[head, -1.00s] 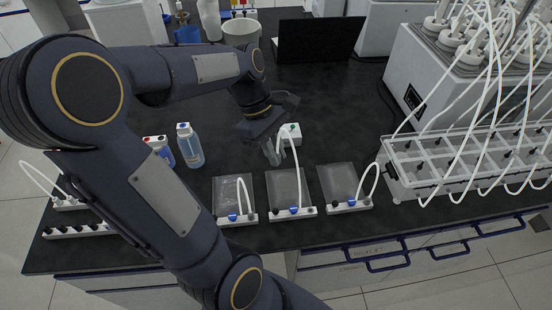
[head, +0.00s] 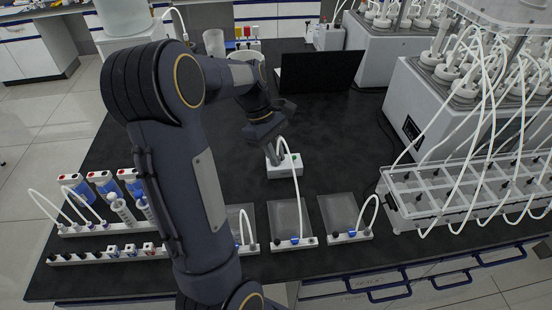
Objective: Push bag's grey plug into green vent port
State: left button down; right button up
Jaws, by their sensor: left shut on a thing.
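My left gripper (head: 273,158) is shut on the end of a white tube, at the left end of a small white block (head: 287,169) behind the bags. The grey plug is hidden in the fingers, and I cannot tell whether it touches the block. The tube (head: 296,190) arches from the gripper down to the white rail of the middle bag (head: 286,217), which lies flat. My right gripper is out of view.
Another flat bag (head: 338,211) lies to the right, and one on the left is partly behind my arm. Bottles and syringes stand left. The bench behind the block is clear.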

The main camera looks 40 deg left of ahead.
pick_arm(q)
jog(key=w+a+p, duration=0.3)
jog(key=w+a, duration=0.7)
dwell(0.6)
jog(key=shift+f, duration=0.15)
jog(key=shift+f+b, duration=2.65)
jog(key=shift+f, duration=3)
jog(key=shift+f, duration=0.45)
jog(key=shift+f+b, duration=0.35)
jog(key=shift+f, duration=0.3)
